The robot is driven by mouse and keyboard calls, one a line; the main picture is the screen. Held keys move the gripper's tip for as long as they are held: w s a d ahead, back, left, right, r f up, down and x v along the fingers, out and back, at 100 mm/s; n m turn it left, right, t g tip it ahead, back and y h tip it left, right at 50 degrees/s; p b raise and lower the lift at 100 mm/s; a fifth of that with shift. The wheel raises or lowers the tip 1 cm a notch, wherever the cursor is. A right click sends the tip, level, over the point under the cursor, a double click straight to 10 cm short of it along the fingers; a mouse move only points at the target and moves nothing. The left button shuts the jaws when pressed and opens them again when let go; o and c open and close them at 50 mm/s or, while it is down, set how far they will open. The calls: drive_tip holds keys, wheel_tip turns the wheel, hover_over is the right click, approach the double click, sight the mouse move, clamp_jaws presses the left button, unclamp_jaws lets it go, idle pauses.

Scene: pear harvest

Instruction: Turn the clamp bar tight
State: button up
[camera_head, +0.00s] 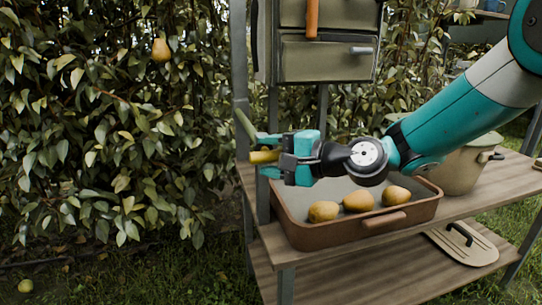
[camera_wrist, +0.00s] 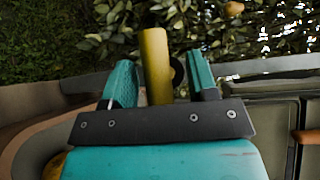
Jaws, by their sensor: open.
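The clamp bar is a yellow bar (camera_head: 264,157) at the left post of the wooden stand. In the wrist view the bar (camera_wrist: 156,62) stands nearly upright between my fingers, nearer the left finger, with a dark round part behind it. My gripper (camera_head: 259,152) is open around the bar, with one teal finger above and one below it in the head view. The wrist view shows the gripper (camera_wrist: 160,78) with gaps on both sides of the bar. An olive-green strip (camera_head: 244,125) slants up beside the post; I cannot tell whether it belongs to the clamp.
A brown tray (camera_head: 340,238) with three pears sits on the shelf under my arm. Grey drawers (camera_head: 326,58) hang above. A pear (camera_head: 161,50) hangs in the hedge at left.

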drive_tip(key=shift+c, duration=0.4)
drive_tip(key=c, duration=0.8)
